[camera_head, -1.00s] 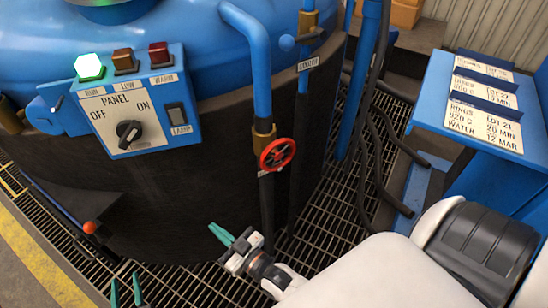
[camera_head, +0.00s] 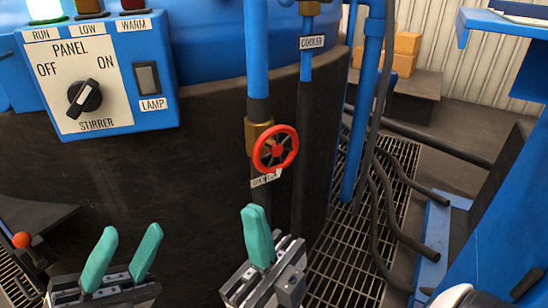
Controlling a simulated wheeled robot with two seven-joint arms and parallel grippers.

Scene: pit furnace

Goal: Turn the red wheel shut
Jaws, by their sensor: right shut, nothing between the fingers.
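The red wheel (camera_head: 291,134) is a small handwheel on a brass valve (camera_head: 252,140) low on the blue pipe in front of the dark vessel wall. A white tag hangs just below it, its lettering hard to read. My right gripper (camera_head: 257,212) is below the wheel and a little to its left in the picture, apart from it, with its green fingers together and empty. My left gripper (camera_head: 130,232) is further left and lower, its two green fingers apart with nothing between them.
A blue control panel (camera_head: 150,110) with a black knob, a lamp switch and a lit green lamp is at upper left. A second pipe (camera_head: 305,120) tagged COOLER runs close right of the wheel. Dark hoses (camera_head: 395,225) lie over floor grating at right. An orange ball-ended lever (camera_head: 22,240) is at left.

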